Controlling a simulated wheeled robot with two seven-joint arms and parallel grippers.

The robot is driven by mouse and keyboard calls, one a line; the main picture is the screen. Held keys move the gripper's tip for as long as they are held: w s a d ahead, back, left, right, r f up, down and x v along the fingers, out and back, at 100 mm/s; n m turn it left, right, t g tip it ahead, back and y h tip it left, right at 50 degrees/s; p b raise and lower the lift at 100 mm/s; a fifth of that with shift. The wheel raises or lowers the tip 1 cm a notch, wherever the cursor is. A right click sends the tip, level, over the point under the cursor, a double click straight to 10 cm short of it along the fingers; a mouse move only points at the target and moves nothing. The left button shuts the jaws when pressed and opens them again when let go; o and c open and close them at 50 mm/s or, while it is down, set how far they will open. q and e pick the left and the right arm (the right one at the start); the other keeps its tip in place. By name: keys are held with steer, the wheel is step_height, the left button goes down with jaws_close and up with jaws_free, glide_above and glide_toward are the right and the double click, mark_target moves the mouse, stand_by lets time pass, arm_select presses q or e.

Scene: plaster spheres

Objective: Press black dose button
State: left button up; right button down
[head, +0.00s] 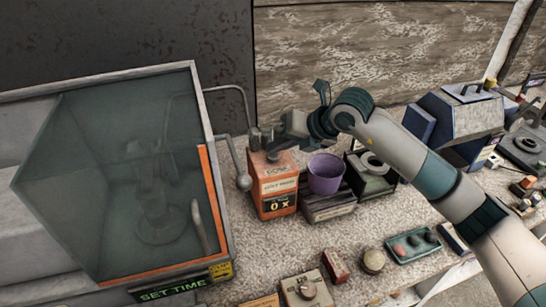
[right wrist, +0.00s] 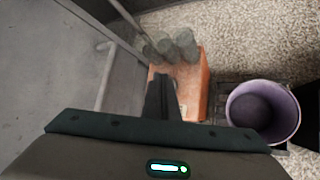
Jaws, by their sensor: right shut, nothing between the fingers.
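The orange dose box (head: 275,186) stands on the counter right of the glass-fronted cabinet, with a label and a "0 X" display on its front. Its orange top also shows in the right wrist view (right wrist: 196,88). My right gripper (right wrist: 159,78) is shut and empty, its fingers over the box top. I cannot clearly make out the black dose button; the fingers cover part of the box top. Whether the fingertips touch the box, I cannot tell. My left gripper is not in view.
A purple cup (head: 325,174) stands close to the right of the box. The glass-fronted cabinet (head: 110,180) is close on the left. Grey cylinders (right wrist: 184,42) stand near the box's far edge. A green tray (head: 412,245) lies farther right.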

mark_target(278, 157)
steer(key=shift+f+b, duration=0.55)
stand_by(0.9)
stand_by(0.4)
steer(key=shift+r+p, duration=0.3)
steer(key=shift+r, duration=0.65)
steer(key=shift+r+p, duration=0.9)
steer(key=shift+r, duration=1.65)
steer(key=shift+f, duration=0.1)
